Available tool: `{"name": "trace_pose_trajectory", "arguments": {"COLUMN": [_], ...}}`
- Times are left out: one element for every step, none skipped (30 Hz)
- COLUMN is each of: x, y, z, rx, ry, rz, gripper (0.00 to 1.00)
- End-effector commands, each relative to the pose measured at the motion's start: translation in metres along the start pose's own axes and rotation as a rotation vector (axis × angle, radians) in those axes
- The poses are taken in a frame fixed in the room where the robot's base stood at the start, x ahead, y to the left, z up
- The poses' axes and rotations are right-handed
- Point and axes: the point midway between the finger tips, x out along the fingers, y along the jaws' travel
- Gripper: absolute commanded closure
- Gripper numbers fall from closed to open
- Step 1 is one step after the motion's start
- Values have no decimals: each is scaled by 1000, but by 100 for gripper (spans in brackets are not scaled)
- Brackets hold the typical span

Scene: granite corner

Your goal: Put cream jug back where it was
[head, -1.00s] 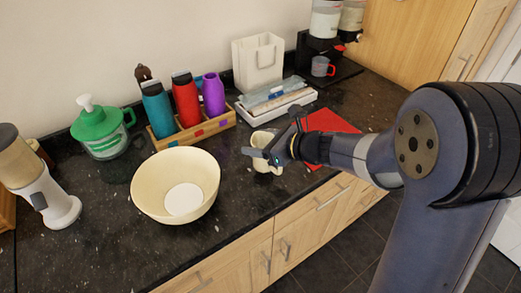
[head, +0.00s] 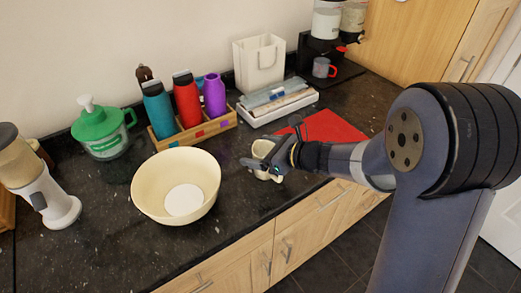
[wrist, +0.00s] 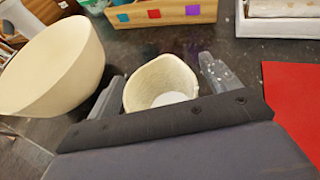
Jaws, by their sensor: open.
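The cream jug (head: 262,149) is a small cream-coloured vessel on the dark granite counter, right of the large cream bowl. In the wrist view the jug (wrist: 158,78) shows its open top and pale inside bottom, between my two fingers. My gripper (head: 268,164) is open, with one finger on each side of the jug; it also shows in the wrist view (wrist: 160,86). Gaps show between fingers and jug there. My gripper hides part of the jug in the head view.
The large cream bowl (head: 148,206) is close on the left. A red mat (head: 335,127) lies to the right. Behind stand a wooden rack (head: 205,131) with several bottles and a white tray (head: 285,111). The counter's front edge is near the jug.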

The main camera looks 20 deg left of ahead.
Motion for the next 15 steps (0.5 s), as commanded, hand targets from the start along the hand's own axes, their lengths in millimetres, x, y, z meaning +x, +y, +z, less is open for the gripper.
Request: {"name": "trace_pose_trajectory", "arguments": {"x": [0, 0, 0, 0, -1, -2, -3, -7, -13, -18, -24, -32, -40, -47, -56], "y": [0, 0, 0, 0, 0, 0, 0, -1, -1, -1, -1, -1, -2, -2, -2], "z": [0, 0, 0, 1, 2, 4, 5, 3, 3, 3, 2, 3, 2, 3, 2], "rx": [0, 0, 0, 0, 0, 0, 0, 0, 1, 1, 0, -1, -1, 0, -1], "ry": [0, 0, 0, 0, 0, 0, 0, -1, -1, -1, -1, -2, -1, -2, -1], "rz": [0, 0, 0, 0, 0, 0, 0, -3, -4, -5, -5, -6, -7, -7, -7], "gripper": [17, 17, 17, 17, 17, 17, 17, 17, 17, 17, 17, 17, 17, 17, 17]}}
